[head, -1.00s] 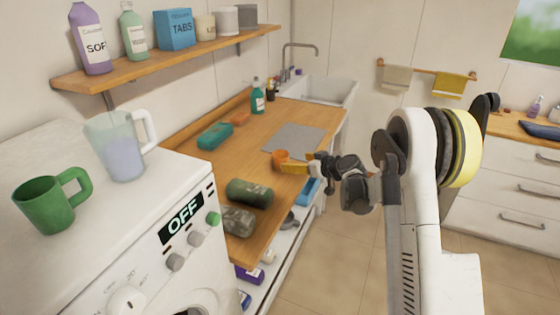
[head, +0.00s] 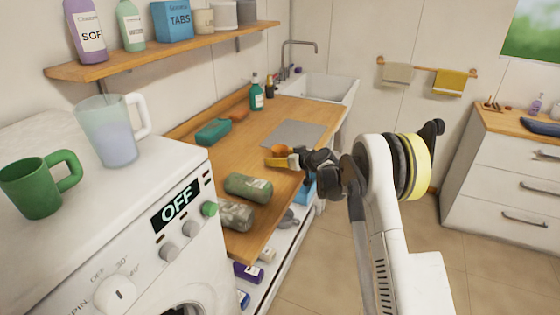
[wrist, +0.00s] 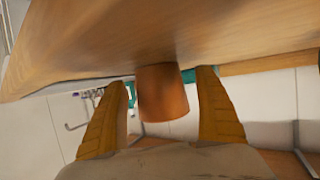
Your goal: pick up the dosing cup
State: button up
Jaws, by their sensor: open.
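The dosing cup is a small orange cup (head: 283,149) standing on the wooden counter, partly hidden behind my gripper in the head view. My gripper (head: 276,161) is low over the counter at the cup, its yellow fingers reaching left. In the wrist view the counter fills the top of the picture and the cup (wrist: 163,92) sits between the two fingers. My gripper (wrist: 161,78) is open there, with a narrow gap showing on each side of the cup.
A grey mat (head: 294,134) lies behind the cup. A teal object (head: 212,132) and the sink (head: 323,88) are farther back.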

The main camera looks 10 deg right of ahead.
jog(key=c, duration=1.3)
jog(key=shift+r, duration=0.1)
jog(key=shift+c, duration=0.2)
